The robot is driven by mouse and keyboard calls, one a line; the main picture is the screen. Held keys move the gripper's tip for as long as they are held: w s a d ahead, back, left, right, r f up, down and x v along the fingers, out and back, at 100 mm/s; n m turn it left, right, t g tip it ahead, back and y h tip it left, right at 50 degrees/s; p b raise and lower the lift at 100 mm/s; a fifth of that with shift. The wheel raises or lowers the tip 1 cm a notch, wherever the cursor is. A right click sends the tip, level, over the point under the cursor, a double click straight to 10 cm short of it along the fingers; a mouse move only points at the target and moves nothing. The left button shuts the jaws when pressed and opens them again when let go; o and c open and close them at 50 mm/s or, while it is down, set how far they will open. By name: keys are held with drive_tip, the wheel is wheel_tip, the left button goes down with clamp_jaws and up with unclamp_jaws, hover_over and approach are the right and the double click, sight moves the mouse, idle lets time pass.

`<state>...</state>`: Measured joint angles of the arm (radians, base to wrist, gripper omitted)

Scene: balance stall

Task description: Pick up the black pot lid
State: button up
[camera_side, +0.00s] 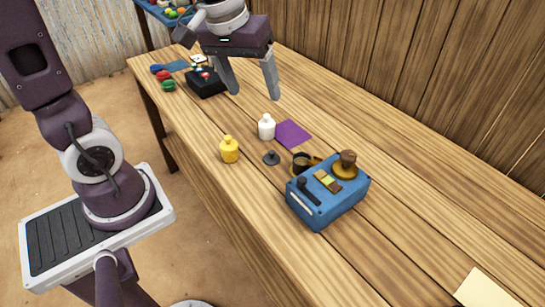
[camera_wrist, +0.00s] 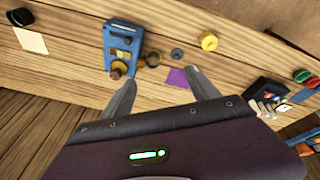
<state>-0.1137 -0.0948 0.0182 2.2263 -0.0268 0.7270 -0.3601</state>
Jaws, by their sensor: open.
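The black pot lid (camera_side: 271,158) is a small dark disc with a knob, lying on the wooden table between a yellow bottle (camera_side: 229,149) and a small dark pot (camera_side: 301,162). It also shows in the wrist view as a small dark round thing (camera_wrist: 177,54), beyond my fingers. My gripper (camera_side: 256,95) is open and empty, high above the table and behind the lid in the side view.
A blue balance box (camera_side: 325,200) with a brown object (camera_side: 347,160) on its pan stands right of the pot. A black box (camera_side: 207,84) stands at the far left. The right side is mostly clear.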

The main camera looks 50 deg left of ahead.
drive_tip(key=w+a+f+n+g, duration=0.1)
drive_tip(key=w+a+f+n, duration=0.1)
drive_tip(key=w+f, duration=0.3)
drive_tip(key=n+g, duration=0.2)
drive_tip(key=n, duration=0.4)
hover_over(272, 151)
drive_tip(key=f, duration=1.7)
drive_tip(key=shift+w+a+f, duration=0.15)
drive_tip(key=shift+a+f, duration=0.1)
drive_tip(key=shift+f, duration=0.1)
drive_tip(key=f, duration=0.6)
drive_tip(key=shift+s+d+f, duration=0.2)
drive_tip(key=shift+f, duration=0.05)
drive_tip(key=shift+c, duration=0.4)
drive_tip(key=c, duration=1.4)
